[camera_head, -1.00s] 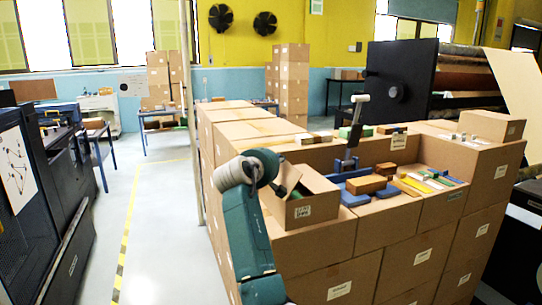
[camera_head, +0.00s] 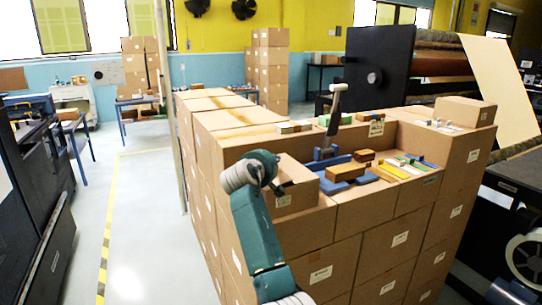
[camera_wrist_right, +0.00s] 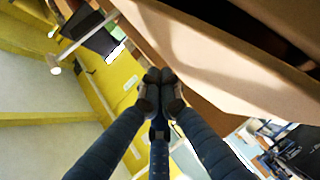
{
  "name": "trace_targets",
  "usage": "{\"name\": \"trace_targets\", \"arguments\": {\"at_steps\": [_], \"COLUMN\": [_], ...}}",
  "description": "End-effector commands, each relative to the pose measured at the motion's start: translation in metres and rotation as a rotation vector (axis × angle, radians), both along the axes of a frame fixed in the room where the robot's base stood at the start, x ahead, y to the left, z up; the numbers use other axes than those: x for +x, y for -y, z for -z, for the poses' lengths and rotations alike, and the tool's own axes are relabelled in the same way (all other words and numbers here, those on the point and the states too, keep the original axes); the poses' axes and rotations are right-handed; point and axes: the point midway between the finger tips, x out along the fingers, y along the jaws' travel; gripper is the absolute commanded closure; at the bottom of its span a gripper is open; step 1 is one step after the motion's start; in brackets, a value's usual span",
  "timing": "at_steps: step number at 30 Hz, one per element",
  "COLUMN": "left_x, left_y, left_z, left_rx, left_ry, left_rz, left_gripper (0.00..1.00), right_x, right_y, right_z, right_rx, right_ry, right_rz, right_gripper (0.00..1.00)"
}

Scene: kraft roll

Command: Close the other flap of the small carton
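The small brown carton (camera_head: 298,192) stands at the near left corner of the stacked boxes, with its label facing me. A brown panel of it stands beside my right gripper (camera_head: 279,186); the gripper covers part of the top, so I cannot tell how each flap lies. In the right wrist view the fingertips of the right gripper (camera_wrist_right: 159,77) are together with nothing visible between them. A large brown cardboard face (camera_wrist_right: 225,60), apparently the carton, is close on their right, with a dark gap beyond it. I cannot tell whether they touch it. My left gripper is not in view.
Blue holders with a brown block (camera_head: 345,172) stand right of the carton. A grey upright tool (camera_head: 335,105) rises behind them. Small coloured pieces (camera_head: 395,170) lie farther right. A big black machine (camera_head: 378,70) is behind. Open floor (camera_head: 150,220) lies left.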

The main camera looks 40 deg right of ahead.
Motion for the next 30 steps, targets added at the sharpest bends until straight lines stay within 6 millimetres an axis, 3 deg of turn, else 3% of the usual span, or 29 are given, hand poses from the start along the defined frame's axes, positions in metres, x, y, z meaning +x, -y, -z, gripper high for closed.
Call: {"name": "trace_targets", "arguments": {"at_steps": [23,30], "left_x": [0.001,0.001], "left_y": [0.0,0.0], "left_z": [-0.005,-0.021], "left_rx": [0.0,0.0], "left_ry": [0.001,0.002], "left_rz": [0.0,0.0], "left_gripper": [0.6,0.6], "right_x": [-0.001,0.001], "right_y": [0.002,0.007], "right_z": [0.006,-0.011], "right_rx": [0.078,0.077], "right_ry": [0.018,0.018], "right_rz": [0.0,0.0], "right_gripper": [1.0,1.0]}}
